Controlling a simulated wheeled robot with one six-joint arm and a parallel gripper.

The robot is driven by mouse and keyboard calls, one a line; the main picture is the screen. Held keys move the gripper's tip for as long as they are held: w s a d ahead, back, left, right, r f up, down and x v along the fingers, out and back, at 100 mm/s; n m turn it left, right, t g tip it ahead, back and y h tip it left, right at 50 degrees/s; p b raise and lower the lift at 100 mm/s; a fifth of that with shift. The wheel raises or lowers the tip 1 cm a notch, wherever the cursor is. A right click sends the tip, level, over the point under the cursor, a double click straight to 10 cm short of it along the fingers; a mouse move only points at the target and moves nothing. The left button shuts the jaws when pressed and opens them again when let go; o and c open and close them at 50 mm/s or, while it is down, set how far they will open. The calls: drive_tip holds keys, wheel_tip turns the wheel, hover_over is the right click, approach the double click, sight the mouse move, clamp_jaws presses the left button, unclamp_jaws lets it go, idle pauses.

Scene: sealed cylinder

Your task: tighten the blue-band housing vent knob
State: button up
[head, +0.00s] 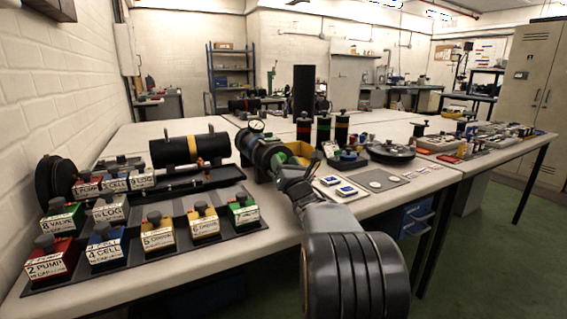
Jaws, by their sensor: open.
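My arm reaches from the bottom of the head view toward the middle of the table. A black cylinder with a yellow band (191,149) lies to the left.
Labelled knobbed blocks (106,247) stand on a dark mat at the front left. Upright dark cylinders with coloured bands (323,129) stand behind the arm. Flat cards (335,186) and a round lidded dish (390,152) lie to its right.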

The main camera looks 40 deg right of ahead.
drive_tip(key=shift+w+d+r, duration=0.1)
drive_tip(key=shift+w+r, duration=0.1)
drive_tip(key=shift+w, duration=0.2)
drive_tip(key=shift+c, duration=0.4)
drive_tip(key=c, duration=0.8)
drive_tip(key=shift+c, duration=0.2)
